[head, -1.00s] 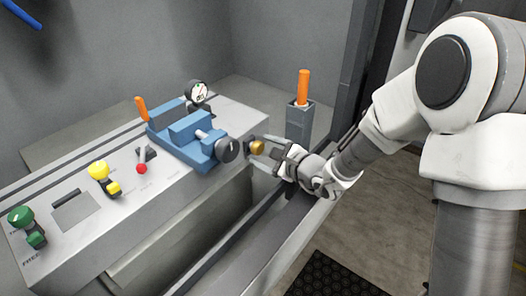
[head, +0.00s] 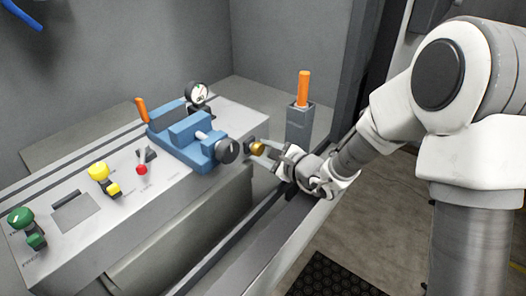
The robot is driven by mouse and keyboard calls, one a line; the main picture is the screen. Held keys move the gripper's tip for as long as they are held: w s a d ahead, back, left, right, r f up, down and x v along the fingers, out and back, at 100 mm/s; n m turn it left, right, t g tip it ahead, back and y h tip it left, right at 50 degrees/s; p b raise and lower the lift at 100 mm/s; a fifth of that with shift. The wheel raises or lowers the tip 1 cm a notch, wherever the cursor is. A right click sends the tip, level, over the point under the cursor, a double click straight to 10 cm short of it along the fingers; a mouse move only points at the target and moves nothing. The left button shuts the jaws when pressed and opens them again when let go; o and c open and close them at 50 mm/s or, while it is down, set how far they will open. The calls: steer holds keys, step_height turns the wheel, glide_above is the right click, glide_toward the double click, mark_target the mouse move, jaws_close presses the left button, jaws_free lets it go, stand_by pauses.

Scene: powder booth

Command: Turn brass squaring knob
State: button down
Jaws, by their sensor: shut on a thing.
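The brass squaring knob (head: 257,147) is a small round golden knob at the right end of the grey bench, just right of the blue vise. My gripper (head: 260,149) reaches it from the right and is shut on it. One finger lies along the knob's upper side; the other is partly hidden. The blue vise (head: 190,136) has a dark round handwheel (head: 228,150) close to the left of the knob, apart from my fingers.
A dial gauge (head: 197,94) stands behind the vise. An orange-handled tool (head: 303,88) stands upright in a grey holder (head: 299,122) behind my gripper.

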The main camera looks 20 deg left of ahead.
steer(key=shift+p, duration=0.3)
steer(key=m+p, duration=0.1)
steer(key=m+g+p, duration=0.1)
steer(key=shift+w+d+r+p, duration=0.1)
steer(key=shift+r+p, duration=0.15)
steer(key=shift+p, duration=0.15)
steer(key=m+g+p, duration=0.2)
steer(key=p, duration=0.2)
steer(key=shift+m+y, duration=0.3)
steer(key=m+g+p, duration=0.1)
steer(key=m+p, duration=0.1)
steer(key=p, duration=0.2)
steer(key=shift+w+g+y, duration=0.1)
steer(key=shift+g+y, duration=0.2)
steer(key=shift+y, duration=0.1)
steer(key=shift+f+m+g+y+p, duration=0.2)
steer(key=shift+m+g+y+p, duration=0.45)
steer(key=shift+m+p, duration=0.9)
steer(key=shift+c, duration=1.7)
jaws_free()
